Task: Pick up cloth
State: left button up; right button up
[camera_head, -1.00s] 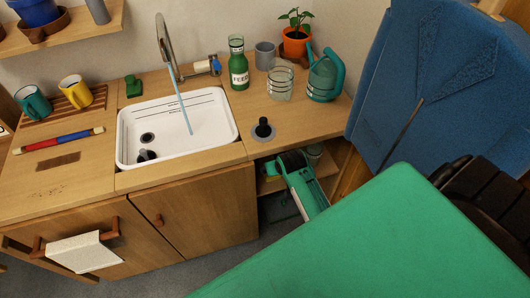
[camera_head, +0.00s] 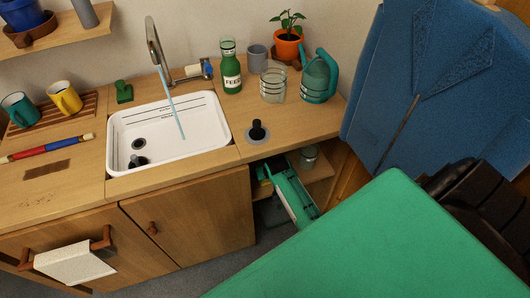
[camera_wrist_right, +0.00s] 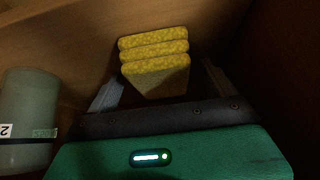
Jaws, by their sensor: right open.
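A white cloth (camera_head: 75,263) hangs over the wooden rail on the front of the left cabinet. In the right wrist view, a stack of yellow, rough-topped pads (camera_wrist_right: 155,50) lies inside a dim compartment; I cannot tell whether these are folded cloths or sponges. My right gripper (camera_wrist_right: 160,78) is open, its two fingers on either side of the stack's near end. I cannot tell whether they touch it. In the head view my right arm reaches into the open cabinet below the counter, and its gripper is hidden there. My left gripper is not in view.
A grey-green jar (camera_wrist_right: 28,115) stands left of the right gripper. A glass jar (camera_head: 309,157) stands on the cabinet shelf. Wooden walls close in around the gripper. Above are the sink (camera_head: 170,135), a green bottle (camera_head: 230,70) and a watering can (camera_head: 318,78).

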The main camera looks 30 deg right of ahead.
jog(key=shift+w+f, duration=0.15)
jog(key=shift+f, duration=0.05)
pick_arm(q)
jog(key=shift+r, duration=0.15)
pick_arm(e)
jog(key=shift+c, duration=0.5)
jog(key=c, duration=1)
jog(key=shift+r, duration=0.15)
